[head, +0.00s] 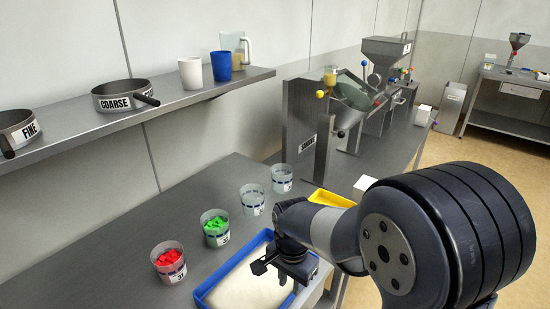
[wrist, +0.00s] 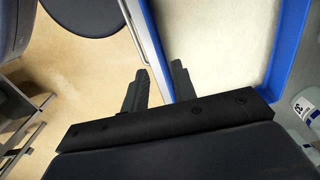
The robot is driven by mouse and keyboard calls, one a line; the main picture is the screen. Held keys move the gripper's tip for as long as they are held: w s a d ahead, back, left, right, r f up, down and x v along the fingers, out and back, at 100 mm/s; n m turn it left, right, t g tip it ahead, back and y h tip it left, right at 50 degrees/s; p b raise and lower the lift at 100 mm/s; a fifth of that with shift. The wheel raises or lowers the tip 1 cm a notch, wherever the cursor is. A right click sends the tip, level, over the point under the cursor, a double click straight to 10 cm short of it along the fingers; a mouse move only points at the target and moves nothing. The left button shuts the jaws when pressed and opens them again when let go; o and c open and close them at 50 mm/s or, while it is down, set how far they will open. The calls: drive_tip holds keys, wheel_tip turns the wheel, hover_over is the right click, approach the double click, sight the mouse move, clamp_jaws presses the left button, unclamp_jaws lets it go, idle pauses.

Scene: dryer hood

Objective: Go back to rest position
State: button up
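My gripper (head: 272,268) hangs over the blue tray (head: 206,293), whose bottom is covered with a pale powder or liner (head: 240,288). In the wrist view, the two dark fingers of my gripper (wrist: 158,82) stand apart with nothing between them. The tray's blue rim (wrist: 290,50) and pale inside show beyond the fingers, with floor to the left. My arm hides the right part of the tray in the head view.
Cups with red pieces (head: 168,262) and green pieces (head: 215,228) stand left of the tray, with two paler cups (head: 252,199) behind. A yellow tray (head: 330,198) lies behind my arm. A shelf (head: 130,112) with pans overhangs the left; a steel machine (head: 355,95) stands at the back.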

sight(290, 297)
wheel_tip(290, 297, up, 6)
drive_tip(key=f, duration=0.1)
wheel_tip(290, 297, down, 12)
drive_tip(key=shift+s, duration=0.1)
wheel_tip(290, 297, up, 16)
drive_tip(key=p, duration=0.6)
drive_tip(key=a, duration=0.3)
drive_tip(key=a+b, duration=0.1)
drive_tip(key=a, duration=0.1)
drive_tip(key=shift+f, duration=0.4)
idle(0.6)
drive_tip(key=shift+d, duration=0.1)
